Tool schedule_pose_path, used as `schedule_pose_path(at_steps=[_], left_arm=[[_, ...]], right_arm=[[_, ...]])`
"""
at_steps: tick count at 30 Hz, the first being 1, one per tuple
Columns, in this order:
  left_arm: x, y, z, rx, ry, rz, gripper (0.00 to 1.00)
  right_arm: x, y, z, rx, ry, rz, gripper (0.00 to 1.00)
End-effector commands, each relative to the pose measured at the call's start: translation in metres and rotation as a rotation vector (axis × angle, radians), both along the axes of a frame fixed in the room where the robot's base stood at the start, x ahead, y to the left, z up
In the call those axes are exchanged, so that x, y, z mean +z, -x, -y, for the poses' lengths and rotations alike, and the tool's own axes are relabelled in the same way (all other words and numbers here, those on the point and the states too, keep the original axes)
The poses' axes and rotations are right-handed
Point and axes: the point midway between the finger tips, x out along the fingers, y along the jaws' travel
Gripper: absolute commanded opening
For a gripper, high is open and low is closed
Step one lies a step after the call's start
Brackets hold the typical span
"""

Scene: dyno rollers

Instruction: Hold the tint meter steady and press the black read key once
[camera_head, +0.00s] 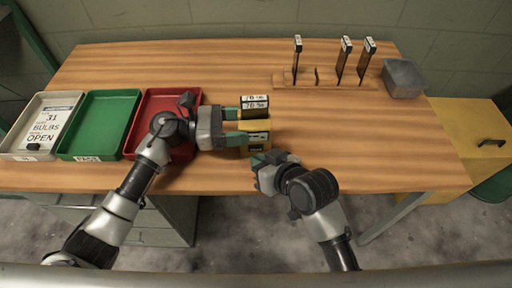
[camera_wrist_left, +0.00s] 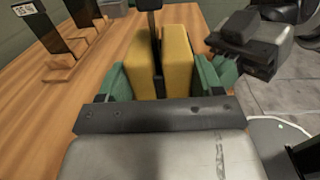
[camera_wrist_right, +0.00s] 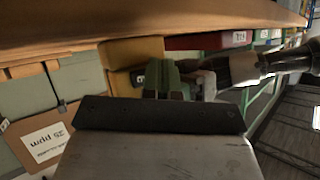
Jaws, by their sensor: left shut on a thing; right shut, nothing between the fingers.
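The tint meter (camera_head: 258,126) is a yellow block standing near the table's front edge, left of centre. A black-and-white labelled piece (camera_head: 255,101) shows at its far end. My left gripper (camera_head: 240,127) is shut on the meter from the left. In the left wrist view its green fingers lie on both sides of the meter (camera_wrist_left: 177,62), which has a gap down its middle. My right gripper (camera_head: 262,158) is shut and empty, close in front of the meter's near face; I cannot tell if they touch. I cannot make out the black read key; the gripper may cover it.
White (camera_head: 15,153), green (camera_head: 72,145) and red (camera_head: 135,133) trays stand at the left. A wooden rack (camera_head: 320,81) with upright dark samples and a grey box (camera_head: 403,79) stand at the back right. The table's right middle is clear.

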Motion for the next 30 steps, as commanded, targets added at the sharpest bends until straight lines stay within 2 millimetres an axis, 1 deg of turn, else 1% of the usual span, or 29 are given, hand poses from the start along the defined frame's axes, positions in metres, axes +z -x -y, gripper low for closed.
schedule_pose_path(at_steps=[3,15,30], left_arm=[[-0.0012,0.0002,-0.0001,0.0,-0.002,-0.001,0.51],[-0.0012,0.0002,-0.0001,0.0,-0.002,-0.001,0.51],[-0.0011,0.0002,-0.0001,0.0,-0.002,-0.001,0.51]], right_arm=[[0.0001,-0.0032,-0.0002,0.0,0.001,0.001,0.0],[0.0,-0.0036,-0.0002,0.0,0.0,0.0,0.0],[0.0001,-0.0097,-0.0005,0.0,-0.001,0.001,0.0]])
